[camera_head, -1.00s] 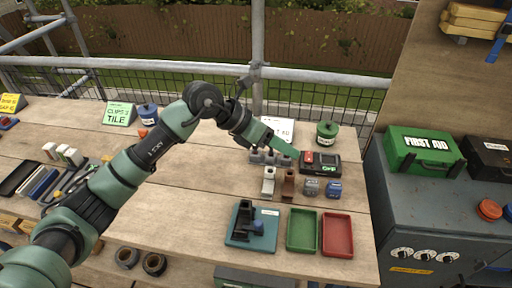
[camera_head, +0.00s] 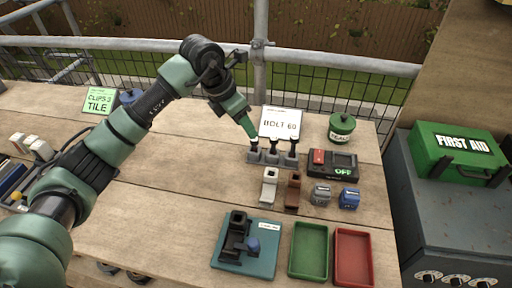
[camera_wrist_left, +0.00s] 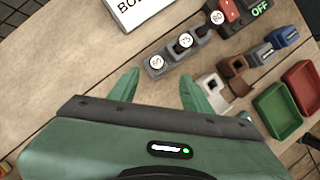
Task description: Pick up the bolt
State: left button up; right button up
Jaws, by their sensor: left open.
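A dark grey rack (camera_head: 272,159) holds three upright dark bolts, left (camera_head: 253,146), middle (camera_head: 272,145) and right (camera_head: 293,147). The wrist view shows their round white tops from above: left (camera_wrist_left: 156,62), middle (camera_wrist_left: 185,41) and right (camera_wrist_left: 217,18). The small numbers on the tops are hard to read. A white sign reading BOLT 60 (camera_head: 281,123) stands behind the rack. My left gripper (camera_head: 248,137) is beside the left bolt in the head view. In the wrist view my left gripper (camera_wrist_left: 158,80) has its green fingers apart and empty, just short of the left bolt. My right gripper is out of view.
A switch box reading OFF (camera_head: 332,164) and a green pot (camera_head: 342,127) stand right of the rack. In front are small blocks (camera_head: 320,194), a teal fixture (camera_head: 246,262), a green tray (camera_head: 309,251) and a red tray (camera_head: 353,258). Bare wood lies left of the rack.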

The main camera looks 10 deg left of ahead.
aim_at(254, 148)
pick_arm(q)
jog(key=p+x, duration=0.1)
jog(key=x, duration=0.2)
jog(key=shift+w+f, duration=0.1)
jog(key=shift+f, duration=0.1)
jog(key=p+x, duration=0.1)
jog(key=x, duration=0.3)
jog(key=shift+w+f, duration=0.25)
jog(key=shift+a, duration=0.1)
grip_shut()
